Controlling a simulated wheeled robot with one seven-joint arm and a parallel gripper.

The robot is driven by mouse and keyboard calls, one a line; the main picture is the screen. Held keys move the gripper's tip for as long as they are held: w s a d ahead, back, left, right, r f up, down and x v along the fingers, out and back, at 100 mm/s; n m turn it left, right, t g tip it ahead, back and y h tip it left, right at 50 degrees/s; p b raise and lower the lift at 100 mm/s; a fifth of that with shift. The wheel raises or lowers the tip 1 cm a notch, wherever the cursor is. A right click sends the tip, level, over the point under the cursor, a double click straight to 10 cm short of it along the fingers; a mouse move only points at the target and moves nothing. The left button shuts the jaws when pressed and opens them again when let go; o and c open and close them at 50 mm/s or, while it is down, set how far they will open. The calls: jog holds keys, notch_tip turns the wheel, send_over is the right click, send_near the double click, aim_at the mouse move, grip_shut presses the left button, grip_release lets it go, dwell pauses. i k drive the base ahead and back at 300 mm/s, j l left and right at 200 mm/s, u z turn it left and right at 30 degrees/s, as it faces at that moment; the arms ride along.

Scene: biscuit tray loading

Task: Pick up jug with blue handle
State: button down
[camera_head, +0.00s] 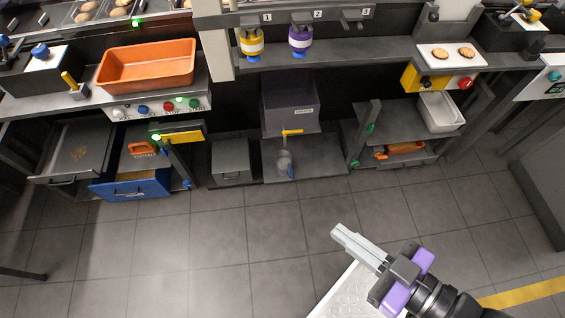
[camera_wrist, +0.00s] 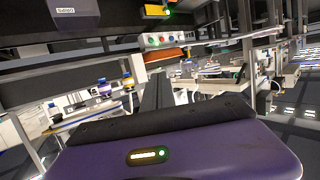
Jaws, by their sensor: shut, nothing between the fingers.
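A small grey, see-through jug (camera_head: 284,160) with a blue handle (camera_head: 291,173) stands on a low shelf (camera_head: 325,163) in the middle of the head view. It is under a yellow tap (camera_head: 292,132) on a dark grey box (camera_head: 289,104). My gripper (camera_head: 338,231) is shut and empty. It is out over the floor, below and to the right of the jug in the head view, well apart from it. In the wrist view my shut fingers (camera_wrist: 158,88) point away from the camera. I cannot make out the jug in the wrist view.
A grey bin (camera_head: 231,162) stands left of the jug. A shelf unit (camera_head: 397,125) with a post stands on the right. Yellow (camera_head: 252,43) and purple (camera_head: 299,40) dispensers hang above. The tiled floor in front is clear.

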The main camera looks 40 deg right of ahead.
aim_at(284, 158)
jog(key=i+l, duration=0.2)
jog(key=l, duration=0.2)
jog(key=i+l, duration=0.45)
jog(key=l, duration=0.3)
jog(key=i+l, duration=0.25)
jog(key=l, duration=0.15)
jog(key=k+z, duration=0.05)
